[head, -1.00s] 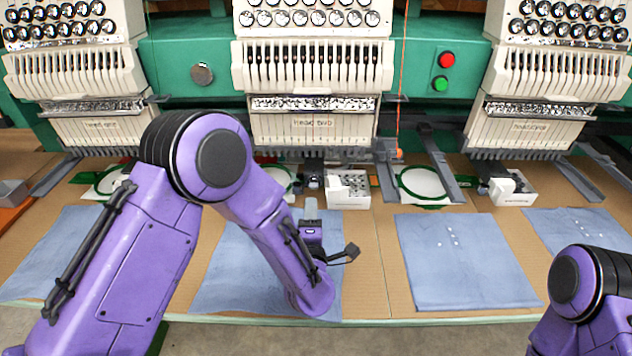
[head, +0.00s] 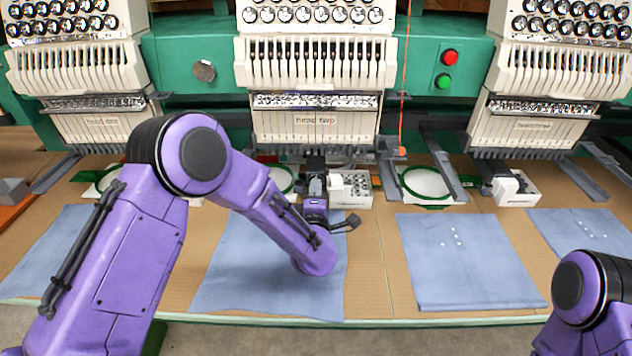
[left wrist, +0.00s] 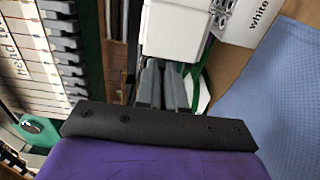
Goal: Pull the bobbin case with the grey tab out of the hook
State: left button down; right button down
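My left gripper (head: 315,168) reaches in low under the middle machine head, marked "head two". Its two grey fingers (left wrist: 163,85) show close together in the left wrist view, with their tips at a white block (left wrist: 174,28). That white block also shows in the head view (head: 338,186), just right of the gripper. I cannot make out the bobbin case, its grey tab or the hook; the fingers and the white block may hide them. I cannot tell whether anything is between the fingers. Only part of my right arm shows, and its gripper is out of view.
A white tray (head: 359,190) with small round holes stands right of the gripper; its label in the left wrist view reads "white" (left wrist: 262,14). Green hoops (head: 425,184) and grey arms (head: 447,172) flank the space. Blue cloths (head: 466,262) lie along the front of the table.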

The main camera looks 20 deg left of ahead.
pick_arm(q)
jog(key=shift+v, duration=1.6)
jog(key=shift+s+d+r+p, duration=0.15)
jog(key=shift+s+r+p, duration=0.2)
jog(key=shift+s, duration=0.3)
jog(key=shift+s+d+r+p, duration=0.2)
jog(key=shift+s+r+p, duration=0.2)
jog(key=shift+s, duration=0.25)
jog(key=shift+s+d+r+p, duration=0.15)
jog(key=shift+s+r+p, duration=0.15)
jog(key=shift+s, duration=0.35)
